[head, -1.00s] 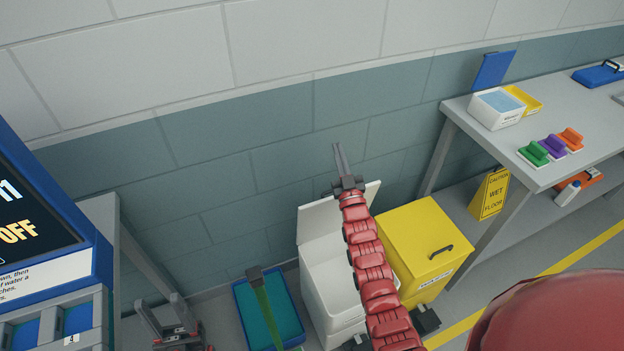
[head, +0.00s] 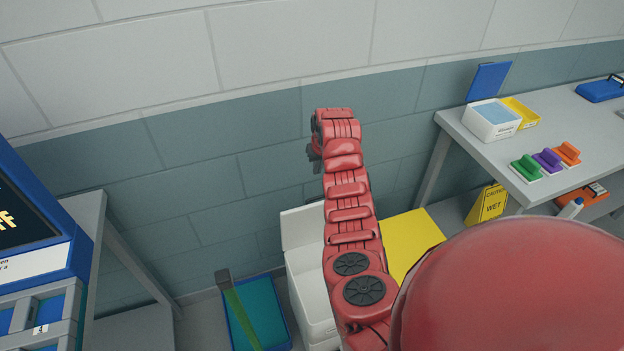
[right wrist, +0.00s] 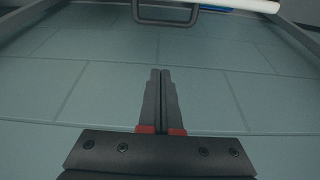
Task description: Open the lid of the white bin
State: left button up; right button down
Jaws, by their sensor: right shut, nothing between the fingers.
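The white bin (head: 308,282) stands on the floor against the wall, partly hidden behind my right arm. Its white lid (head: 300,228) stands raised at the back, leaning toward the wall, so the bin appears open; the arm covers much of the opening. My right gripper (head: 313,157) is above the lid, in front of the teal wall, with its fingers mostly hidden by the wrist. In the right wrist view the right gripper (right wrist: 160,75) has its two dark fingers together, empty, facing the tiled wall. My left gripper is not in view.
A yellow bin (head: 412,236) stands right of the white bin. A blue tray (head: 284,318) with a green-handled tool (head: 240,312) lies to its left. A grey table (head: 500,160) with brushes and a yellow wet-floor sign (head: 486,206) are at right. The wall is close behind.

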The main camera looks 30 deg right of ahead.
notch_tip(320, 180, down, 9)
jog(key=s+p, duration=0.1)
jog(key=p, duration=0.3)
dwell(1.0)
jog(key=shift+a+r, duration=0.1)
